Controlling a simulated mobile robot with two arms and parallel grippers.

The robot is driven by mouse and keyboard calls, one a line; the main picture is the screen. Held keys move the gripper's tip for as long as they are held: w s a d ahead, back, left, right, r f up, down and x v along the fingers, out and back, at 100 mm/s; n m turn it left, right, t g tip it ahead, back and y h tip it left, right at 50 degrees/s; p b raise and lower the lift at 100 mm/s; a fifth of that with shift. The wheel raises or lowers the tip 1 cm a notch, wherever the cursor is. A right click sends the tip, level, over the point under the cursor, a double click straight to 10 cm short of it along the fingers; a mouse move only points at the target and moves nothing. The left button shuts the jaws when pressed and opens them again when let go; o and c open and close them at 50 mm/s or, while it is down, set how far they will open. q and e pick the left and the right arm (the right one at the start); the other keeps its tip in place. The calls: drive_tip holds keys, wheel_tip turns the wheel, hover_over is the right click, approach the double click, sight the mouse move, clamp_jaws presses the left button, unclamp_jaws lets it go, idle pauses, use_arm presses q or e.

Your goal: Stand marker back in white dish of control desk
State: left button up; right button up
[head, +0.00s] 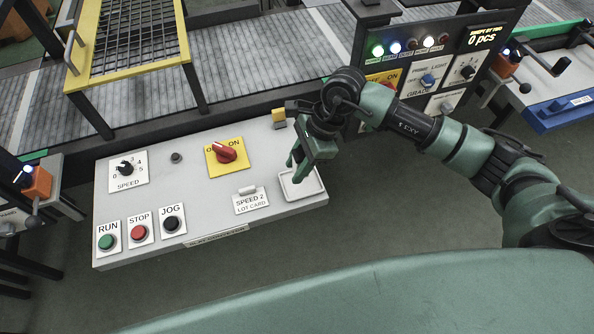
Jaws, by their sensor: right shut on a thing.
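The control desk (200,200) is a light grey slanted panel in the middle left of the head view. The white dish (313,186) is a shallow, square, rimmed tray at the desk's right end. My right gripper (294,172) points down over the dish's left and back part, close above it. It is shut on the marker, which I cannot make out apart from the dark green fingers. Whether the marker touches the dish is hidden. My left gripper is not in view.
Near the dish lie a SPEED 2 lot card (251,201) and a red rotary switch on a yellow plate (216,157). A yellow block (279,115) sits at the desk's back edge. A second panel with indicator lights (440,60) stands behind my right arm.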

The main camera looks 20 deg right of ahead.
wheel_tip(320, 180, down, 3)
drive_tip(key=shift+f, duration=0.15)
drive_tip(key=shift+f, duration=0.1)
drive_tip(key=shift+f, duration=0.15)
drive_tip(key=o, duration=1)
drive_tip(key=shift+r+p, duration=0.35)
drive_tip(key=shift+r, duration=0.05)
drive_tip(key=b+v, duration=0.2)
drive_tip(key=v, duration=0.9)
drive_tip(key=shift+d+r+b, duration=0.2)
drive_tip(key=shift+r+b, duration=0.1)
drive_tip(key=shift+r, duration=0.05)
